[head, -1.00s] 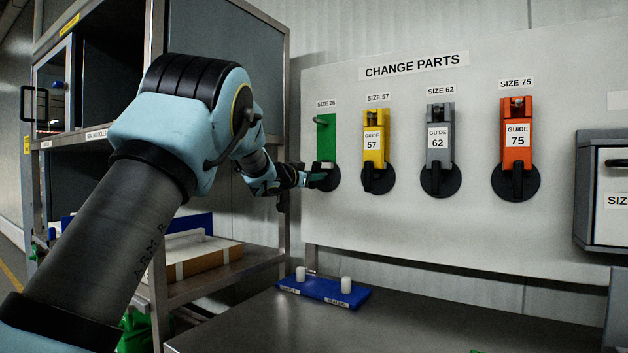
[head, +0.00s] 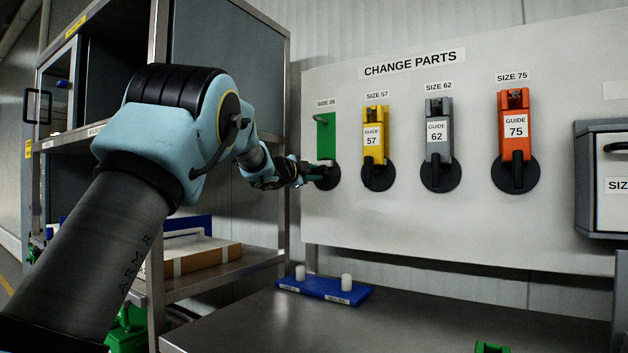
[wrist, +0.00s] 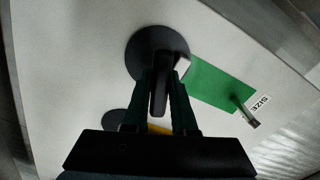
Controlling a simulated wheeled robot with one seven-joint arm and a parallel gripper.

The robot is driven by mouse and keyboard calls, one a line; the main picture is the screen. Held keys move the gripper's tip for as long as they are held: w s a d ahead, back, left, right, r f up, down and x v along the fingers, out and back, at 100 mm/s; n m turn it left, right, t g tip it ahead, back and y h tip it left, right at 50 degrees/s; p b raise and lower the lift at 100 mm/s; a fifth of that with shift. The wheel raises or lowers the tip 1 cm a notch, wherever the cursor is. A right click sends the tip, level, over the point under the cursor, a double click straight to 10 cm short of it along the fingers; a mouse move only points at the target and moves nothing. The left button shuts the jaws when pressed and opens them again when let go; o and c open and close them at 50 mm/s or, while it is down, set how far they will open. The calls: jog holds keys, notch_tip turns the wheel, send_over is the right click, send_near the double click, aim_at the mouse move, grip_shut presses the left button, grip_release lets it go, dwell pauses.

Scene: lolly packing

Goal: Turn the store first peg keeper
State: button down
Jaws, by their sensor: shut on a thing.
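The disc (wrist: 148,42) lies behind the fingertips. In the head view, my fingers partly hide the keeper.
Yellow (head: 373,115), grey (head: 438,108) and orange (head: 514,105) guides with black keepers hang to the right on the board (head: 400,220). A blue tray (head: 315,288) with two white pegs sits on the bench (head: 420,325) below. A metal shelf (head: 285,215) stands close left of my wrist.

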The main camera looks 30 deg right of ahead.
jog(key=shift+f+m+b, duration=0.1)
jog(key=shift+m+b, duration=0.85)
jog(key=shift+m, duration=1.05)
jog(key=c, duration=0.7)
grip_release()
jog(key=shift+a, duration=0.1)
jog(key=b+v, duration=0.3)
jog(key=v, duration=0.7)
jog(key=shift+s+a, duration=0.2)
jog(key=shift+a, duration=0.05)
